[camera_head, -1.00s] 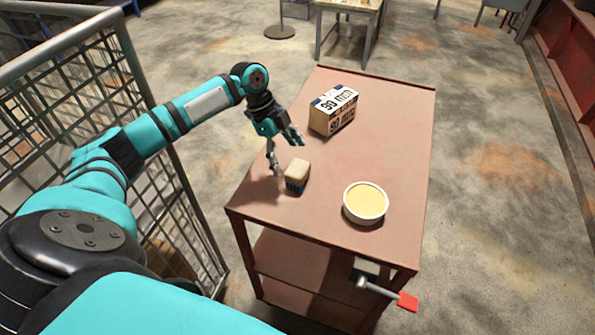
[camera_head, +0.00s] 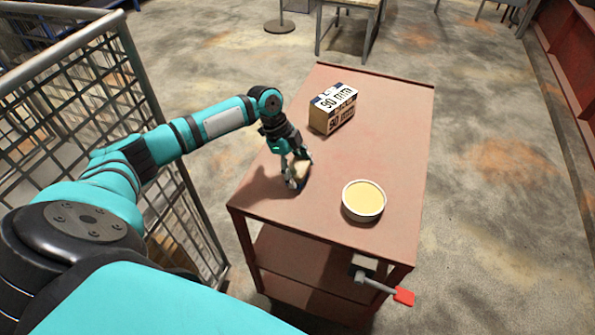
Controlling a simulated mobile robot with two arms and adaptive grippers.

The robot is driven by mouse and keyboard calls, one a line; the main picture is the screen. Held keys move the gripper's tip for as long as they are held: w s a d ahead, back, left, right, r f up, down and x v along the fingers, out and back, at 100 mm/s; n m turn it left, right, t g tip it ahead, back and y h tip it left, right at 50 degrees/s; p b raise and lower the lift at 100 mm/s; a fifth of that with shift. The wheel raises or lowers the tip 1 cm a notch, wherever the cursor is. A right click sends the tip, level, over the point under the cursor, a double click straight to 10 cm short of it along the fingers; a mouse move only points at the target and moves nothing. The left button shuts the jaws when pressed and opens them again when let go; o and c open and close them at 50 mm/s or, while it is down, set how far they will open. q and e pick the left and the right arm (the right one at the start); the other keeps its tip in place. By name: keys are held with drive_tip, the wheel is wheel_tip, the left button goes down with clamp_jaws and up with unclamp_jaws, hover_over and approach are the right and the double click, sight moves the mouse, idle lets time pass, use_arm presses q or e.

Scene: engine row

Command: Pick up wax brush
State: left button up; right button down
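The wax brush (camera_head: 302,172), a small block with a tan top and dark blue lower part, is on the red-brown cart top, left of the white tub. My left gripper (camera_head: 299,171) is over it from the left, with one finger on the near left side and one on the far right side. The fingers hide much of the brush. I cannot tell whether they press on it or stand slightly apart from it. My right gripper is not in view.
The white tub (camera_head: 363,201) with yellowish contents stands right of the brush on the cart (camera_head: 395,130). A labelled box (camera_head: 333,108) stands behind. A grey handle with a red end (camera_head: 403,297) sticks out at the cart's front. A mesh cage (camera_head: 165,190) is at left.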

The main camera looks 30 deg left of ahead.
sight(298, 165)
use_arm(q)
drive_tip(key=c, duration=0.7)
drive_tip(key=shift+o, duration=0.2)
drive_tip(key=shift+r, duration=0.1)
drive_tip(key=shift+r, duration=0.3)
wheel_tip(298, 165, up, 9)
drive_tip(key=shift+r+b, duration=0.15)
drive_tip(key=shift+b, duration=0.85)
drive_tip(key=o, duration=0.6)
drive_tip(key=c, duration=0.4)
